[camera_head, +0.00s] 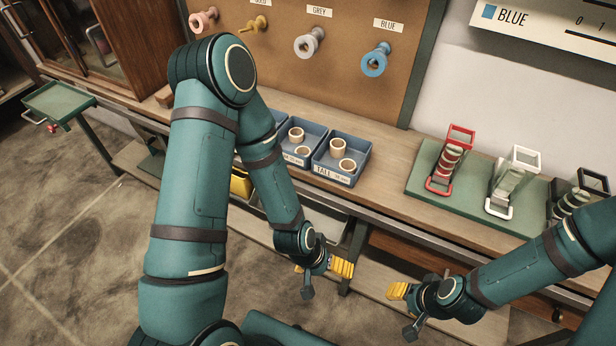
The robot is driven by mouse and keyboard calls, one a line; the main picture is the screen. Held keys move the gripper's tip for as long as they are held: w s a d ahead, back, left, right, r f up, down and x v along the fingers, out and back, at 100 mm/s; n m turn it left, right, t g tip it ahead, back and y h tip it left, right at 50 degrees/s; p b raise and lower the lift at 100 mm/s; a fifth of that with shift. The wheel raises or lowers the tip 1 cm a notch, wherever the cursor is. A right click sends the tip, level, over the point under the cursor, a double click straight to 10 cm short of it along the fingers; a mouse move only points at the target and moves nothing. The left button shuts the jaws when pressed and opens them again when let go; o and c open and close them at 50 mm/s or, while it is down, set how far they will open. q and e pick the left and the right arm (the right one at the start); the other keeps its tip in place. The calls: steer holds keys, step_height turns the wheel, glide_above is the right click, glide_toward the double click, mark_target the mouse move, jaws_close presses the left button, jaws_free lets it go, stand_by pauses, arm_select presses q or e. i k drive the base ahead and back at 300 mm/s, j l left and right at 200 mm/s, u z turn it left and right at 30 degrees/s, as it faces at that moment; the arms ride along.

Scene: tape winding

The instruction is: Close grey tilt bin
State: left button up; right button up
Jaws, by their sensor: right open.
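A grey bin front (330,224) shows under the bench's front edge, between my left forearm and a dark upright. It looks tilted outward, but my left arm hides much of it, so how far it is open is unclear. My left gripper (342,267) is just below and in front of the grey bin, with its yellow ridged fingers pointing right. No contact with the bin can be made out, and the finger gap is unclear. My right gripper (398,291) is open and empty, lower right of the bin, pointing left.
A yellow bin (241,183) is partly hidden behind my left arm. Blue trays (341,158) with tape rolls stand on the bench (389,190). A green mat (427,180) holds red, white and black holders. A green side tray (60,101) stands left.

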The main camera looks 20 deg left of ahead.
mark_target(334, 225)
steer(key=k+j+u, duration=0.1)
steer(key=k, duration=0.4)
steer(key=k+j+u, duration=0.15)
steer(key=k, duration=0.35)
steer(key=k+j+u, duration=0.1)
steer(key=k+j, duration=0.25)
steer(key=i+z, duration=0.2)
steer(key=i, duration=0.3)
steer(key=i+j+z, duration=0.25)
steer(key=i, duration=0.25)
